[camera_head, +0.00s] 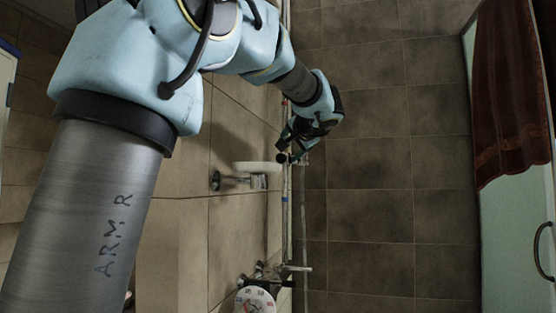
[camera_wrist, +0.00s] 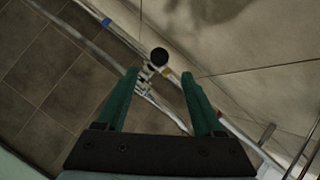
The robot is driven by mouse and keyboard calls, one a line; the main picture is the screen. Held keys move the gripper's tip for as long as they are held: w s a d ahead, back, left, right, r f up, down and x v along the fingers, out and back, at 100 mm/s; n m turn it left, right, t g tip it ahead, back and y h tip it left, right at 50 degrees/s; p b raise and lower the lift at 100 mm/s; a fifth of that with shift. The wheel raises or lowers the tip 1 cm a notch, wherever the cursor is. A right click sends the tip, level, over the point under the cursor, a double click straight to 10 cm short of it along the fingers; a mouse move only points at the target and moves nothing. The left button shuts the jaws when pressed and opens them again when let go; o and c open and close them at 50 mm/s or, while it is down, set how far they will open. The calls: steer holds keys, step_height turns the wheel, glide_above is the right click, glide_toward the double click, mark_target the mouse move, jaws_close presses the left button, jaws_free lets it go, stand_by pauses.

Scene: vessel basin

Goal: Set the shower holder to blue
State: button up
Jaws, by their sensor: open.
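The shower holder, with a round black knob (camera_wrist: 159,56), sits on a thin metal rail (camera_wrist: 129,43) in the wrist view. A blue mark (camera_wrist: 107,21) is on the rail at upper left, apart from the holder. A small yellow-red mark shows close beside the knob. In the head view, the rail (camera_head: 286,222) runs up the picture, with the blue mark (camera_head: 285,199) below the holder and a red mark above it. My gripper (camera_wrist: 160,75) is open, its green fingers on either side of the holder. I cannot tell whether they touch it. In the head view, my gripper (camera_head: 291,148) partly hides the holder.
A white dish on a chrome bracket (camera_head: 235,180) stands left of the rail. Chrome fittings and a white round piece (camera_head: 257,300) with coloured marks are at the bottom. The tiled area between is clear.

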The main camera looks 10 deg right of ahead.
mark_target(281, 156)
steer(key=p+x, duration=0.3)
steer(key=x, duration=0.5)
steer(key=shift+w+r+p, duration=0.1)
steer(key=shift+w+p, duration=0.2)
steer(key=shift+p, duration=0.05)
steer(key=shift+w+f, duration=0.25)
steer(key=shift+w, duration=0.35)
steer(key=shift+c, duration=0.2)
jaws_close()
steer(key=shift+r, duration=0.1)
